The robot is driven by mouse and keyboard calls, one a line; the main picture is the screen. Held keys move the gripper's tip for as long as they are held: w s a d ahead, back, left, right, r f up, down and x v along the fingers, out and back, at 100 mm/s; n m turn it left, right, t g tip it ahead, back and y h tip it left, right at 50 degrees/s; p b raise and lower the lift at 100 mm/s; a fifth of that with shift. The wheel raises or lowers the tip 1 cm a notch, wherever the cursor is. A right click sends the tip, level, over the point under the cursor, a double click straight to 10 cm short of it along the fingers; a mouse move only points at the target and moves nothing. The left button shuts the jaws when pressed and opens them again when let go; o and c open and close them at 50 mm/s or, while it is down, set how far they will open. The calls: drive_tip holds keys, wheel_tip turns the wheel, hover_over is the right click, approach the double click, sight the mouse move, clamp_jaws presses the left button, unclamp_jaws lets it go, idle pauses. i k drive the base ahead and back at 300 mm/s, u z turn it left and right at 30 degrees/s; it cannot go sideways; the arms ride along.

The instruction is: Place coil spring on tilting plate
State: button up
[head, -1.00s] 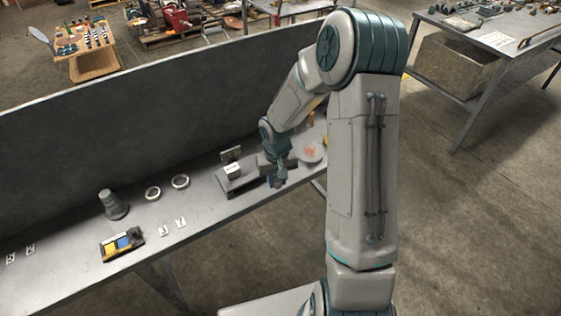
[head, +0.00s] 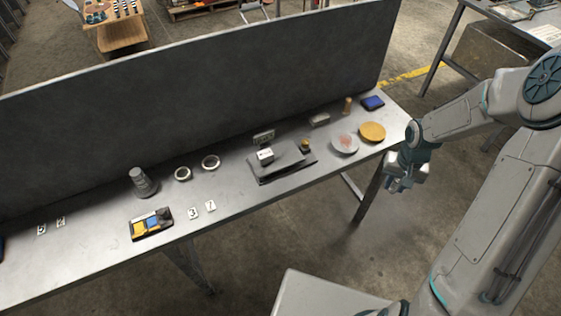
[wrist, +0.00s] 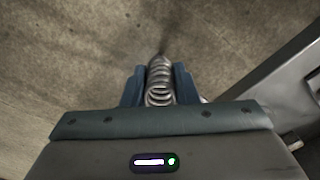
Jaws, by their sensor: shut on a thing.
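My gripper (head: 397,184) is off the front right edge of the bench, above the floor. In the wrist view, its blue fingers are shut on a metal coil spring (wrist: 159,83), which points away from the palm. The spring cannot be made out in the head view. A dark flat plate on a base (head: 283,161), which looks like the tilting plate, sits mid-bench, left of my gripper and apart from it. A white block (head: 266,155) stands on its left part. A small yellow-and-black piece (head: 305,146) is at its right end. Its tilt is hard to judge.
A grey round dish with red marks (head: 344,143) and an orange dish (head: 372,131) lie at the bench's right end. A tall panel (head: 200,75) backs the bench.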

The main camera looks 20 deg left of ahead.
sight(286, 153)
drive_tip(key=k, duration=0.4)
drive_tip(key=u, duration=0.95)
drive_tip(key=i, duration=0.4)
